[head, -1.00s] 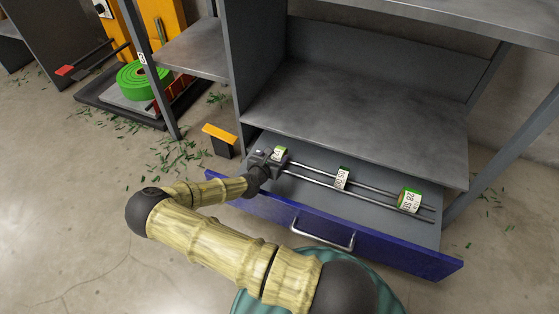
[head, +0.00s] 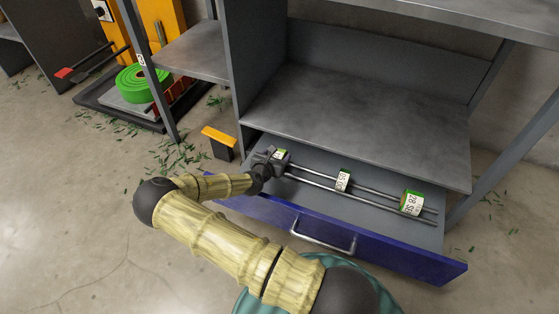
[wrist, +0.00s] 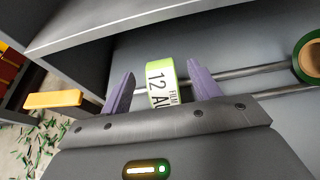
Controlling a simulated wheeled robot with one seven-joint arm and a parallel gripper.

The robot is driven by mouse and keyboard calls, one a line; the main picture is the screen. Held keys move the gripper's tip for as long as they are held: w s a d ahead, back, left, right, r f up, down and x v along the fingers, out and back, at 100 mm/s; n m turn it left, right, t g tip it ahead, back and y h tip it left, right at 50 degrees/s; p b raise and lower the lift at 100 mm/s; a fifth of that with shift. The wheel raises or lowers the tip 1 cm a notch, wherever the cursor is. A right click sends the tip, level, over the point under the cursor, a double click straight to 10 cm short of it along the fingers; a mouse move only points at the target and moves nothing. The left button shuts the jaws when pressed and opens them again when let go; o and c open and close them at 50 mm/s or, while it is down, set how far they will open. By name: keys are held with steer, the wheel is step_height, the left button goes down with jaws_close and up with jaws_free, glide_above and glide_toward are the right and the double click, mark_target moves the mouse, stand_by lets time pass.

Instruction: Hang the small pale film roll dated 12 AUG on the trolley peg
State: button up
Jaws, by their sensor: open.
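The film roll (wrist: 161,84) is small and pale green, with a white label reading "FILM" and "12 AU", the rest cut off. It sits on the rods in the open drawer, at their left end, and shows only partly in the head view (head: 281,155). My gripper (wrist: 162,78) is open, with its purple fingers on either side of the roll and a gap at each side. In the head view my gripper (head: 271,160) is at the drawer's left end and hides part of the roll. I cannot make out the trolley peg for certain.
Two other labelled rolls sit further right on the rods, a middle one (head: 343,180) and a larger one (head: 411,202). The blue drawer front (head: 380,255) and the shelf (head: 350,120) bound the drawer. An orange-topped post (head: 219,136) stands left. A green roll (head: 135,85) lies further back.

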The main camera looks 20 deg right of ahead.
mark_target(279, 153)
steer(key=b+x, duration=0.3)
steer(key=x, duration=0.1)
steer(key=shift+f, duration=0.2)
steer(key=shift+w+d, duration=0.2)
steer(key=shift+d, duration=0.05)
steer(key=c, duration=1.1)
